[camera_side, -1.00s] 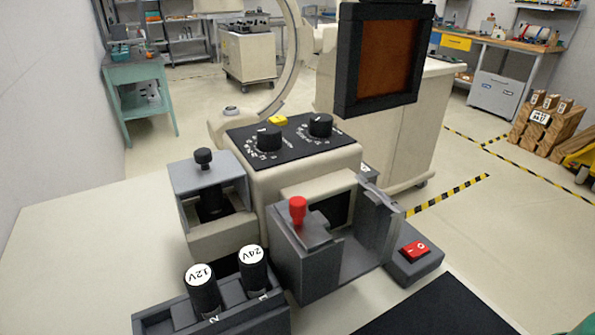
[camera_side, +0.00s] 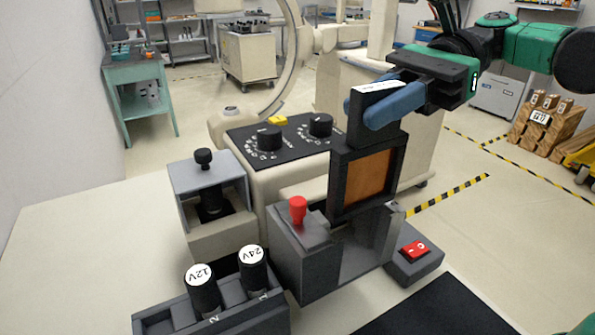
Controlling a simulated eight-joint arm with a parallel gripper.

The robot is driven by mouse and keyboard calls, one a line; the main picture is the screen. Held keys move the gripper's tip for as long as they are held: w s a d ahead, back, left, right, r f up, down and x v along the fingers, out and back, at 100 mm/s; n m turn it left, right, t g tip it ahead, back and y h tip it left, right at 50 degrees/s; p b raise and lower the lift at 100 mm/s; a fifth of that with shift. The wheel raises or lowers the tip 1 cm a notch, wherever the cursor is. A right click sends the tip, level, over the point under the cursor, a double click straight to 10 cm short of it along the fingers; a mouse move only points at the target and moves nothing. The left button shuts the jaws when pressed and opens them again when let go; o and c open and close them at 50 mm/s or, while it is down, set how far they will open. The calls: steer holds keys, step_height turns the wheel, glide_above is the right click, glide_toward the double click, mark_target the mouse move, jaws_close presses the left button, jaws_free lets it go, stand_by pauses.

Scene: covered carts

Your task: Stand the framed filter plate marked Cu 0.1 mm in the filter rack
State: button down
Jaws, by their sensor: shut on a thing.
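My gripper (camera_side: 388,100) is shut on the handle of the framed filter plate (camera_side: 368,176). One blue finger shows in front of the handle; the other is mostly hidden. The plate has a black frame around a copper-orange window and hangs upright. A white label (camera_side: 380,87) lies on top of its handle, too small to read. The plate is over the grey open-topped holder (camera_side: 318,268), which looks like the filter rack. The frame's lower edge is near the holder's upper edge; I cannot tell whether it has entered a slot.
A red knob (camera_side: 298,210) stands up at the holder's left, close to the plate. A red switch box (camera_side: 415,252) is at its right. Two dials (camera_side: 269,139) are on the panel behind. Black cylinders marked 12V (camera_side: 202,290) and 24V (camera_side: 252,270) stand front left.

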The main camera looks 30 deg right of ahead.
glide_toward(330, 219)
steer(key=shift+r+x, duration=0.1)
steer(key=shift+x, duration=1.25)
steer(key=shift+r+x, duration=0.15)
steer(key=shift+x, duration=1.25)
steer(key=shift+f, duration=0.1)
steer(key=c, duration=0.7)
jaws_free()
steer(key=shift+f, duration=0.1)
